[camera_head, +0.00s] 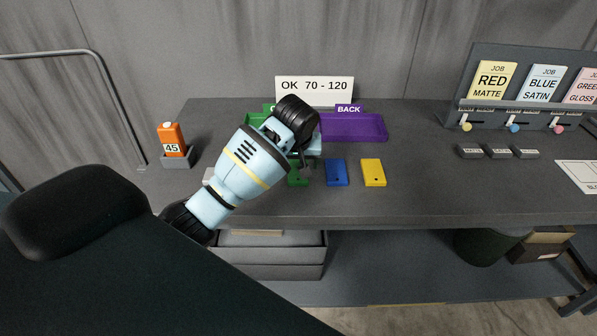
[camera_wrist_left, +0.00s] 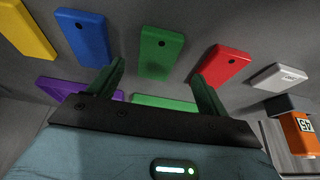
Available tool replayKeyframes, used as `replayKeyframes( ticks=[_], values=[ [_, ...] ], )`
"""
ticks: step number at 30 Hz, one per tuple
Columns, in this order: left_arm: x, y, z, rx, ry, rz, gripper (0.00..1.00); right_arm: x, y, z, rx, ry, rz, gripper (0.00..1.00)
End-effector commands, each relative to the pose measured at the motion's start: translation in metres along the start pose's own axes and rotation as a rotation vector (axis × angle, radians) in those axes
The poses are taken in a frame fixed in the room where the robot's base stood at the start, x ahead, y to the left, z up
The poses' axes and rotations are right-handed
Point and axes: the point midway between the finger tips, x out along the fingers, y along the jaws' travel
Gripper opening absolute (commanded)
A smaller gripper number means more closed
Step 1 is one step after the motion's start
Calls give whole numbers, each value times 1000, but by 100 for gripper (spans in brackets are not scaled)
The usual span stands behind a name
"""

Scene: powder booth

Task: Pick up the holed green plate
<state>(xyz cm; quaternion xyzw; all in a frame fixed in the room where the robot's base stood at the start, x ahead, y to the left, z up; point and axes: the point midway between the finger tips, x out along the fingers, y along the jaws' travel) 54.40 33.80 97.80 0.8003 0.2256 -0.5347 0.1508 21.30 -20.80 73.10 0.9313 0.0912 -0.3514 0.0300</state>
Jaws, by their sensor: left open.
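The holed green plate (camera_head: 297,181) lies flat on the dark bench, mostly hidden behind my left arm in the head view. My left gripper (camera_head: 304,168) is over the plate's far part. In the left wrist view the left gripper (camera_wrist_left: 159,75) is open, its green-tinted fingers apart on either side of the plate, with nothing held. Whether the fingers touch the bench cannot be told. My right gripper is not in view.
A blue plate (camera_head: 337,173) and a yellow plate (camera_head: 373,173) lie to the right. A red plate (camera_wrist_left: 222,66) lies on the green plate's other side. A green tray (camera_head: 257,120) and a purple tray (camera_head: 372,129) stand behind. An orange gauge (camera_head: 172,140) stands left.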

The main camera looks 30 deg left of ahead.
Motion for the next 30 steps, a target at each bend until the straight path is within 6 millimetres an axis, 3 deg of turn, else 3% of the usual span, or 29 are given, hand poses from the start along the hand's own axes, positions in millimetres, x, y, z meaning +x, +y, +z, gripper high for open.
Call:
replayKeyframes(
  ticks=[12,21,30],
  values=[
    [46,4,-6,0,-2,-1,78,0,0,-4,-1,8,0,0],
    [50,4,-6,0,-1,0,78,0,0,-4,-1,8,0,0],
    [50,4,-6,0,-1,0,39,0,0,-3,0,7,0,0]
  ],
)
